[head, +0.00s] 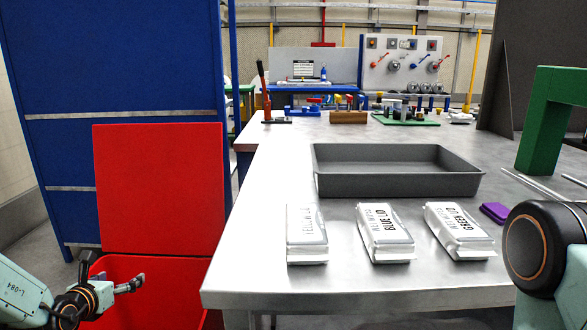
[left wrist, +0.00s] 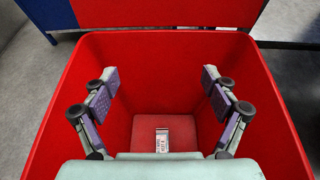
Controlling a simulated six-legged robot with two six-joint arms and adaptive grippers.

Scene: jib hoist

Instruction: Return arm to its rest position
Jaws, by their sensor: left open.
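My left gripper (head: 112,285) is low at the left of the head view, over the open red bin (head: 180,275). In the left wrist view the gripper (left wrist: 160,78) is open, with its two padded fingers wide apart and nothing between them. It points down into the red bin (left wrist: 70,100). A small white labelled packet (left wrist: 162,142) lies on the bin floor below the fingers. My right arm shows at the right edge of the head view, but its gripper is not in view.
The metal table (head: 260,190) holds a grey tray (head: 395,185), three white labelled packets (head: 384,232) in a row and a purple block (head: 494,212). A green frame (head: 540,120) stands at right. The bin's raised red lid (head: 160,190) and a blue cabinet (head: 120,60) are at left.

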